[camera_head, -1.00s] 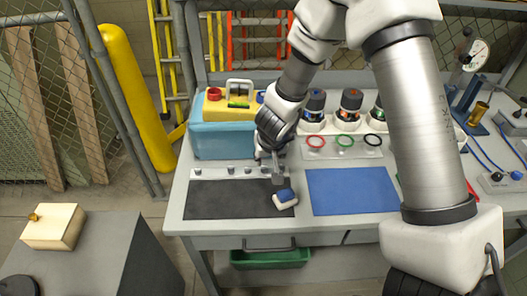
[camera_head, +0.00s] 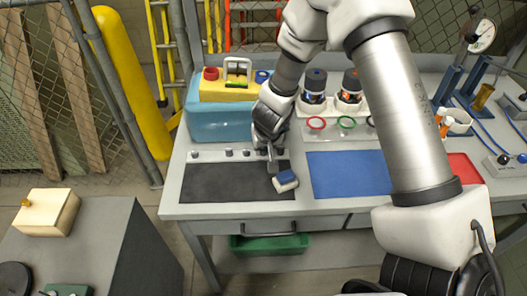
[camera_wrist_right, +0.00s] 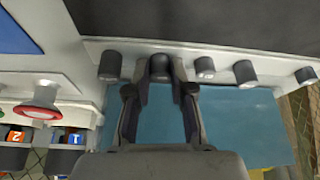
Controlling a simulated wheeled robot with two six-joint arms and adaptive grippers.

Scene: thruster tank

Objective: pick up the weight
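Several small dark grey weights stand in a row on a pale strip (camera_head: 210,156) along the back of the black mat (camera_head: 235,182). In the right wrist view one weight (camera_wrist_right: 160,68) sits between the fingertips of my right gripper (camera_wrist_right: 161,85), with one finger close on each side. I cannot tell whether the fingers press on it. It appears level with its neighbours, such as the weight to its right (camera_wrist_right: 205,68). In the head view my right gripper (camera_head: 270,165) points down at the strip's right end and hides part of it. My left gripper is not in view.
A blue bin (camera_head: 215,123) stands behind the strip. The black mat is mostly clear.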

